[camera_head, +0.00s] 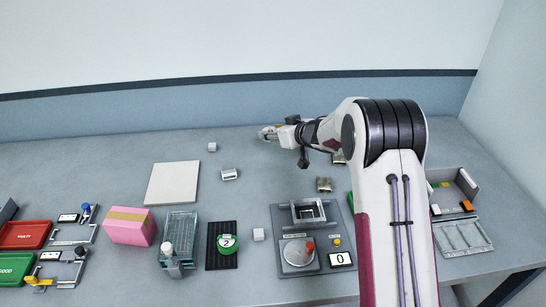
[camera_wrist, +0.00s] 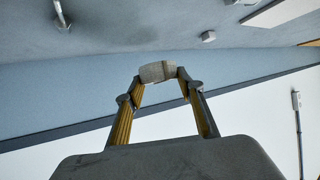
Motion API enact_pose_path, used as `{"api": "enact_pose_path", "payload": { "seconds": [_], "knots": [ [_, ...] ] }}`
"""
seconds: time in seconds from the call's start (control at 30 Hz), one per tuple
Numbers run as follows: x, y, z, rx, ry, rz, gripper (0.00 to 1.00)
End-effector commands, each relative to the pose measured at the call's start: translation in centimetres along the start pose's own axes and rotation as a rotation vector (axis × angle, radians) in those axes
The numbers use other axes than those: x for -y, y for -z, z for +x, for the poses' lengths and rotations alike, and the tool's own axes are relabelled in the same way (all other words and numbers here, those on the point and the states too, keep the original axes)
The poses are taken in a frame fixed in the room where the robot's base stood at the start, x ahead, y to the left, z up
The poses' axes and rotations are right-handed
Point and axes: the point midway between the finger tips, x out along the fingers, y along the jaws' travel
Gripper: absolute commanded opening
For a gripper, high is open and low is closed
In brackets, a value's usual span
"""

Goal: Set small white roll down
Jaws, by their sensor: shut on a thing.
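My gripper (camera_head: 266,133) is at the back of the bench, near the wall, in the head view. In the wrist view my gripper (camera_wrist: 158,76) is shut on a small whitish roll (camera_wrist: 157,71), held crosswise between the fingertips. In the head view the held roll is too small to make out clearly. I cannot tell whether it touches the bench or hangs just above it.
A small white block (camera_head: 212,147), a white labelled piece (camera_head: 230,175) and a white square board (camera_head: 172,183) lie left of my gripper. A pink box (camera_head: 130,226), tube rack (camera_head: 179,240) and scale (camera_head: 298,254) stand nearer the front. The back left bench is clear.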

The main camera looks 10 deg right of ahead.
Motion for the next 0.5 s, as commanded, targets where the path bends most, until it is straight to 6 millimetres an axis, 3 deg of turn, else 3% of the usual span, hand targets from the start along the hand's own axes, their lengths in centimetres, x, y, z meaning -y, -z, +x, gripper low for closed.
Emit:
{"api": "enact_pose_path", "payload": {
  "seconds": [0.17,0.5],
  "knots": [
    [-1.1,1.6,0.1,-0.001,-0.032,0.018,0.16],
    [-1.4,1.2,0.1,0.000,-0.058,0.033,0.16]
  ]
}}
